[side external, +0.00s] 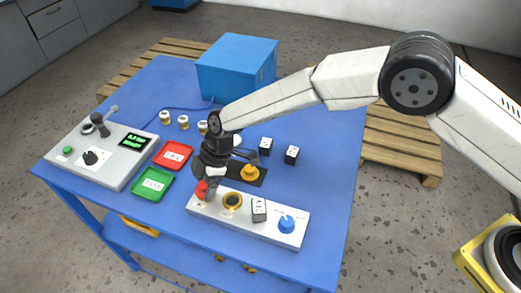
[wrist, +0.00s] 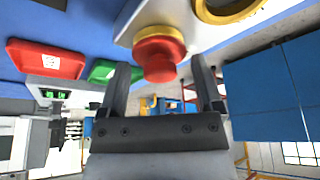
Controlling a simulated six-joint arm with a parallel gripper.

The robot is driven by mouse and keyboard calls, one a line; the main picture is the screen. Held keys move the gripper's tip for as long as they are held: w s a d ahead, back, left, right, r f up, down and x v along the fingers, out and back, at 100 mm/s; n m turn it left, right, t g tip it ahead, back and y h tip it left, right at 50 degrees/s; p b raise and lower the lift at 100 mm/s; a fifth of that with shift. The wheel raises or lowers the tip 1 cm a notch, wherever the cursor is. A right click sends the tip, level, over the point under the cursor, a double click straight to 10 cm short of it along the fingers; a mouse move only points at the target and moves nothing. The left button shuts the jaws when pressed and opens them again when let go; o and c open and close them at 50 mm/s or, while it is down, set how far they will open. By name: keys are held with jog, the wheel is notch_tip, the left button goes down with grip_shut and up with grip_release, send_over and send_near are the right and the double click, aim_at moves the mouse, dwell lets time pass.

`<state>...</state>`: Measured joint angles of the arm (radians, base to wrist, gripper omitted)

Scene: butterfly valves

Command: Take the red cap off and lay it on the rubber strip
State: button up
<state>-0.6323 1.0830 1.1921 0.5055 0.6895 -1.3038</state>
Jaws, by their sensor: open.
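The red cap (side external: 201,190) sits at the left end of a white panel (side external: 247,222) on the blue table. In the wrist view the red cap (wrist: 161,57) has a yellow-orange band at its base against the panel. My gripper (side external: 206,180) is at the cap in the side view and partly hides it. In the wrist view my gripper (wrist: 161,70) is open, with a finger on each side of the cap and gaps between. A dark strip (side external: 262,179), which looks like the rubber strip, lies behind the panel with a yellow-orange part (side external: 249,173) on it.
Red (side external: 173,155) and green (side external: 152,184) trays lie left. A control box (side external: 108,152) and a blue box (side external: 237,68) stand farther off.

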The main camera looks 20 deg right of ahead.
grip_shut()
dwell(0.4)
jog(key=shift+d+f, duration=0.1)
